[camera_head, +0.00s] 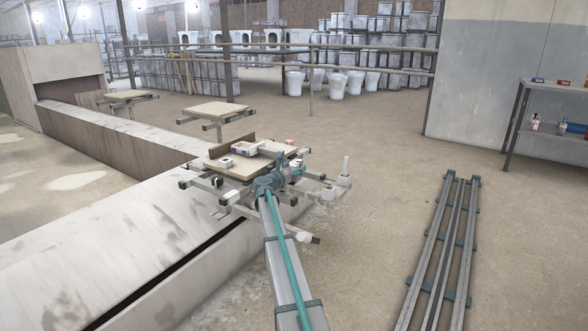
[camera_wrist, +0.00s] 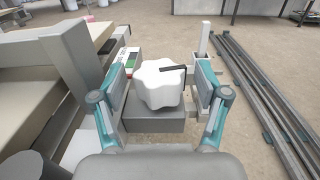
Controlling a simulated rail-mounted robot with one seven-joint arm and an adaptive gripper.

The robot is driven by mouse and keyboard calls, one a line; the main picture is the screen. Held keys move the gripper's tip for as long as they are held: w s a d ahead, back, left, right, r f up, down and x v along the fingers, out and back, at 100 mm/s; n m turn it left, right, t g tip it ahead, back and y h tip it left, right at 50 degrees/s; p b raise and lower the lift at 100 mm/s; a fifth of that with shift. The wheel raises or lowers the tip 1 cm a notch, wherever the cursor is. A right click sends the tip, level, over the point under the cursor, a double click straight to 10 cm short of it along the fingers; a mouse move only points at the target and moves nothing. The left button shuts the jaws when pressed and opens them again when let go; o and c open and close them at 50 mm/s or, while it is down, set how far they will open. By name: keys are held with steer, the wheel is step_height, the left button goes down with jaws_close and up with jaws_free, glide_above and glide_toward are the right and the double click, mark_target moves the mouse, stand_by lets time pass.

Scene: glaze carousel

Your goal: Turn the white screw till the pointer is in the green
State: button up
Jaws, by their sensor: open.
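The white screw (camera_wrist: 158,88) is a lobed knob above a grey block (camera_wrist: 155,122) in the wrist view. A black bar, seemingly the pointer (camera_wrist: 173,69), lies across its top right. A small white panel with a green patch (camera_wrist: 129,63) and some red stands just left of the knob. My gripper (camera_wrist: 162,78) is open, with one teal-and-grey finger on each side of the knob. Gaps show between the fingers and the knob. The pointer's side faces away from the green patch. In the head view the knob cannot be told clearly at this size.
A carousel table (camera_head: 235,167) with a pale board stands beside a long pale duct (camera_head: 130,225). An upright white post (camera_wrist: 204,38) rises behind the knob to the right. Metal floor rails (camera_head: 438,250) lie at the right. A shelf (camera_head: 553,118) stands far right.

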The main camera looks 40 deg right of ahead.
mark_target(294, 164)
step_height(294, 164, up, 10)
stand_by(0.6)
